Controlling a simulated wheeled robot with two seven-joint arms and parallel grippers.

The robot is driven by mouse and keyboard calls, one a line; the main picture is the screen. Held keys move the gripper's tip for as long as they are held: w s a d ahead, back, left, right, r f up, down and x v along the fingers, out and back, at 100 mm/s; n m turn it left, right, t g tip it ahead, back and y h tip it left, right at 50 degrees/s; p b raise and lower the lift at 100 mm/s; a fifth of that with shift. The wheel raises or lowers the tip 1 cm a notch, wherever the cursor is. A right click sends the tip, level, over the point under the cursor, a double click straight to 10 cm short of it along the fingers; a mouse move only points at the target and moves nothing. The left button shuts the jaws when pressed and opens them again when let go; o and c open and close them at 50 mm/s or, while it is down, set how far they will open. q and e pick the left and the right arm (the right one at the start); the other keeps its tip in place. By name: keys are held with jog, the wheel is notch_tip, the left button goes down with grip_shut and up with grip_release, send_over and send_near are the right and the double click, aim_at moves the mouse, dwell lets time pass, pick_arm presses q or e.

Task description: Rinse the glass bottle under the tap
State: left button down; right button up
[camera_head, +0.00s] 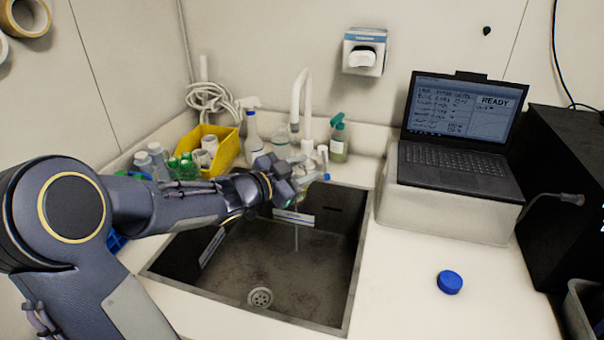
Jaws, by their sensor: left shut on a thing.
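The tap (306,92) is a white curved spout at the back of the dark sink (290,270). My left gripper (298,184) is over the back of the sink, below the tap. It is shut on what looks like the glass bottle (313,179), mostly hidden by the fingers. A small clear part with a blue ring shows at the right of the fingers, and it seems tilted onto its side. A thin stream of water falls below the gripper into the sink. My right gripper is out of view.
A blue cap (450,282) lies on the counter right of the sink. A laptop (459,140) stands on a raised block. Spray bottles (253,137) and a yellow bin (222,150) stand behind the sink. Small bottles (152,160) stand behind my left arm.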

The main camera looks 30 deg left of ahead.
pick_arm(q)
jog(key=w+a, duration=0.2)
jog(key=w, duration=0.1)
jog(key=shift+w+a+f, duration=0.15)
jog(key=shift+a+f, duration=0.05)
jog(key=shift+f, duration=0.15)
jog(key=w+a+f+p, duration=0.2)
jog(key=w+a+p, duration=0.1)
jog(key=w+a, duration=0.2)
jog(key=shift+w+a, duration=0.2)
jog(key=shift+w, duration=1)
jog(key=shift+d, duration=0.1)
jog(key=shift+w+d, duration=0.4)
jog(key=shift+d, duration=0.05)
jog(key=shift+s+a+r, duration=0.1)
jog(key=shift+a, duration=0.05)
